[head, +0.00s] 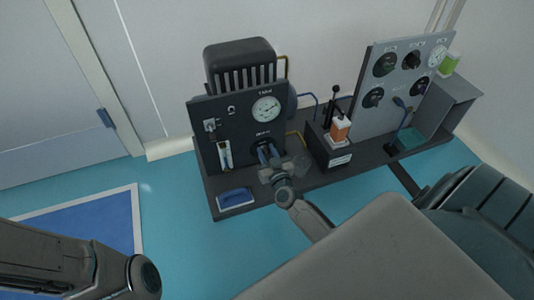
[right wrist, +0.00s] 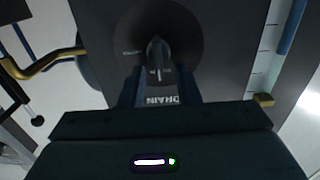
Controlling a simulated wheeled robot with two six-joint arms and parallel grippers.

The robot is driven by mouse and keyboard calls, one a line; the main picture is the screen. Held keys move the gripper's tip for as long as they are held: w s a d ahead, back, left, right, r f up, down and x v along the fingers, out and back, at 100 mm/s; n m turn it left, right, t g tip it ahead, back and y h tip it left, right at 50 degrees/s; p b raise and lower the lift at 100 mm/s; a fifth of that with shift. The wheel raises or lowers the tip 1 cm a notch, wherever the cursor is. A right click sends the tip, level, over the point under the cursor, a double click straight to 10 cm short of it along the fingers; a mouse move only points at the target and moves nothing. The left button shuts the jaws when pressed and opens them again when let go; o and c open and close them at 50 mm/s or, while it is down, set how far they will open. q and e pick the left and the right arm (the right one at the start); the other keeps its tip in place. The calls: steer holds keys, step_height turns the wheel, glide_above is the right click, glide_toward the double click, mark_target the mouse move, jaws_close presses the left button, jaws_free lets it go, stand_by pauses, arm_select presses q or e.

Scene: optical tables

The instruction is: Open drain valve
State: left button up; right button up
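The drain valve is a dark knob (right wrist: 158,62) on a round dark plate, with a white mark on it and the label DRAIN below, in the right wrist view. My right gripper (head: 268,154) is at the valve. Its blue fingers (right wrist: 157,88) stand apart, one on each side of the knob. Whether they touch it is hard to tell. My left arm shows at lower left, with its gripper out of view.
A round gauge (head: 266,109) is above the valve. A blue-and-white item (head: 235,199) lies on the shelf at left. Brass pipes (right wrist: 45,62) run beside the valve.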

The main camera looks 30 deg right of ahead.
steer(key=shift+w, duration=0.1)
jaws_close()
